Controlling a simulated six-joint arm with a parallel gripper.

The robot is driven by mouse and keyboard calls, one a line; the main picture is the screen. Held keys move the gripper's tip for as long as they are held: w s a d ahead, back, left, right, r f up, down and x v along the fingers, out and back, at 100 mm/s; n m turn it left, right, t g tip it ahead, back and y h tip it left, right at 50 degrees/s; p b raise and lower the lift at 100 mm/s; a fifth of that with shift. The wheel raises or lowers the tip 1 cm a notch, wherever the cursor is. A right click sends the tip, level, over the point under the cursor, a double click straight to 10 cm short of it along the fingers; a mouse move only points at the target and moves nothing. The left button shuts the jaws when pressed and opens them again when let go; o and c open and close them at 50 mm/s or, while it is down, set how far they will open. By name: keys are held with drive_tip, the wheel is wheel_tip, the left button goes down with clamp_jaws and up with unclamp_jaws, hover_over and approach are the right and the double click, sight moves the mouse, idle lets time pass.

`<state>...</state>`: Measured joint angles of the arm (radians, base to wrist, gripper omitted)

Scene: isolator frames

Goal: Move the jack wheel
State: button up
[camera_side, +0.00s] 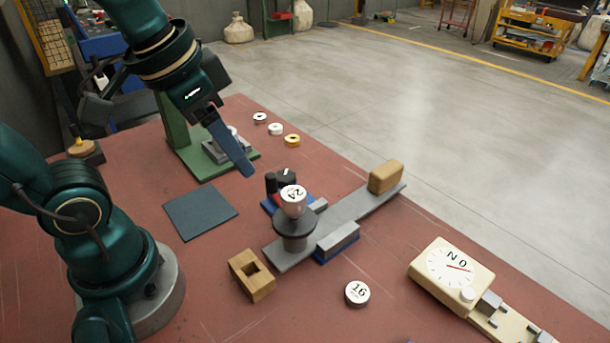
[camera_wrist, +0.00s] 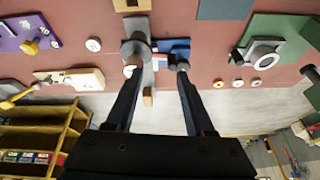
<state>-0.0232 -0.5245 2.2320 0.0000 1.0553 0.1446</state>
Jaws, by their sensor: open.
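A dark round knob with a white mark (camera_side: 287,177) stands on a small blue base (camera_side: 268,206), beside a second dark post; I take this knob as the jack wheel. In the wrist view the dark knob (camera_wrist: 182,66) shows close to the tip of the right finger, with the blue base (camera_wrist: 176,46) behind it. My gripper (camera_side: 248,170) is open and empty, above the table and up-left of the knob in the side view. Its two fingers are spread in the wrist view (camera_wrist: 160,74). Contact with the knob is not visible.
A grey beam (camera_side: 348,210) carries a dark disc (camera_side: 295,240) topped by a white "24" weight (camera_side: 293,200), and a tan block (camera_side: 385,176). A wooden block (camera_side: 252,276), a "16" weight (camera_side: 357,293), a dial box (camera_side: 450,268) and a green stand (camera_side: 174,125) surround it.

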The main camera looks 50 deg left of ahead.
sight(271, 175)
drive_tip(key=w+f+g, duration=0.1)
drive_tip(key=w, duration=0.1)
drive_tip(key=w+a+f+g, duration=0.1)
drive_tip(key=w, duration=0.1)
drive_tip(key=w+a+f+g, duration=0.1)
drive_tip(key=w+g, duration=0.1)
drive_tip(key=w, duration=0.1)
drive_tip(key=shift+a+f, duration=0.15)
drive_tip(key=shift+f, duration=0.05)
wheel_tip(271, 175, down, 2)
drive_tip(key=shift+a, duration=0.1)
drive_tip(key=shift+f, duration=2.1)
clamp_jaws()
